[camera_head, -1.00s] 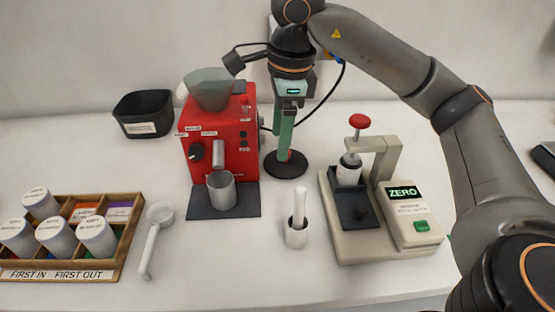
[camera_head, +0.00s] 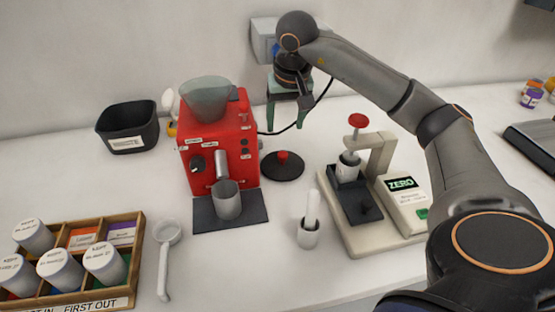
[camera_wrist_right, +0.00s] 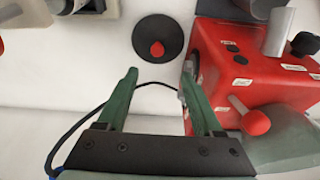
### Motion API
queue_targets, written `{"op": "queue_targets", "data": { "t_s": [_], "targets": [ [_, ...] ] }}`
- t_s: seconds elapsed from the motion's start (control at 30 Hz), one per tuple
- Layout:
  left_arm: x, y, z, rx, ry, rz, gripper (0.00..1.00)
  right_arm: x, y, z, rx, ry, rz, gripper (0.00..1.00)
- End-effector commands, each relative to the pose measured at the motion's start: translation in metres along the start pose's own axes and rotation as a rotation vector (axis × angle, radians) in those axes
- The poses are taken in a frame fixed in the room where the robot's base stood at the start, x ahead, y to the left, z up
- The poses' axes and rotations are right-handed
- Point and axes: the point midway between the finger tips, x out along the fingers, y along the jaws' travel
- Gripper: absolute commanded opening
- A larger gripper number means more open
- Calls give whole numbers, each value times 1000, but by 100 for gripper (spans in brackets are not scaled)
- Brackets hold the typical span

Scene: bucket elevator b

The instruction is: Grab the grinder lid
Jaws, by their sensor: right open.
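The grinder lid (camera_head: 283,168) is a black disc with a red knob, lying flat on the white counter just right of the red grinder (camera_head: 218,142). It also shows in the right wrist view (camera_wrist_right: 158,40), beyond the fingertips. My right gripper (camera_head: 286,123) is open and empty, with its green fingers above and behind the lid, apart from it. In the right wrist view, its two fingers (camera_wrist_right: 160,72) stand wide apart with the lid knob roughly in line between them. The clear hopper (camera_head: 206,98) on top of the grinder is uncovered. My left gripper is out of view.
A scale (camera_head: 402,203) with a tamping stand is right of the lid. A white cup with a pestle (camera_head: 308,232) stands in front. A black bin (camera_head: 128,128), a scoop (camera_head: 166,245) and a wooden jar rack (camera_head: 125,270) are at left. A cable runs behind the lid.

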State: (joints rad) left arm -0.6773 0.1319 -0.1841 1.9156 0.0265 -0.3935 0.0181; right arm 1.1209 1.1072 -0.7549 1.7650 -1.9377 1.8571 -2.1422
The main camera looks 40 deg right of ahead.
Motion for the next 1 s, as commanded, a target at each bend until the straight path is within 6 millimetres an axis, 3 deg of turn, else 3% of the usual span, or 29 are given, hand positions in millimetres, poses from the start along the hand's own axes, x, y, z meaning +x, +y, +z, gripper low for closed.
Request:
{"op": "queue_targets", "data": {
  "t_s": [0.17, 0.4, 0.67, 1.0],
  "targets": [
    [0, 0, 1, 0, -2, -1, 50, 16, 3, -1, -35, 0, 7, 68],
    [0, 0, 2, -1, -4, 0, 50, 59, 3, -1, -34, 1, 7, 68],
    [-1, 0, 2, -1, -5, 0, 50, 80, 3, -1, -33, 2, 6, 68],
    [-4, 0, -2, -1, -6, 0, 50, 124, 5, -1, -32, 3, 5, 68]
  ]
}}
